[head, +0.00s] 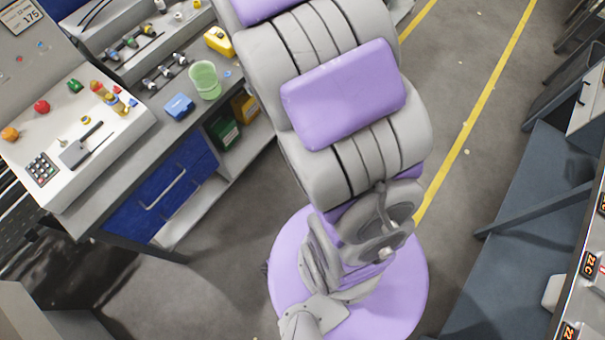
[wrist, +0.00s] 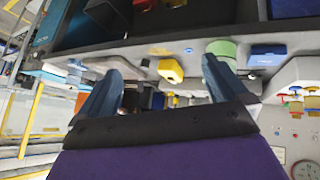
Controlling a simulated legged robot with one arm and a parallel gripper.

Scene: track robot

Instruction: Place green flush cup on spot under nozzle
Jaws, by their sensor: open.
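A translucent green cup (head: 204,80) stands upright on the bench in the head view. It also shows in the wrist view as a green shape (wrist: 222,48) near the right fingertip, though that view is turned over. My gripper (wrist: 162,80) has its two dark blue fingers spread wide, with nothing held between them. The cup appears beyond the right finger, which partly covers it; I cannot tell the distance. My gripper's end is outside the head view. I cannot clearly pick out the nozzle or the spot under it.
A blue block (head: 179,106) lies left of the cup, and a yellow case (head: 218,41) lies behind it. Metal fittings (head: 165,72) stand farther left. A sloped control panel (head: 75,125) with buttons and a keypad occupies the bench's left. Bins (head: 224,133) sit under the worktop.

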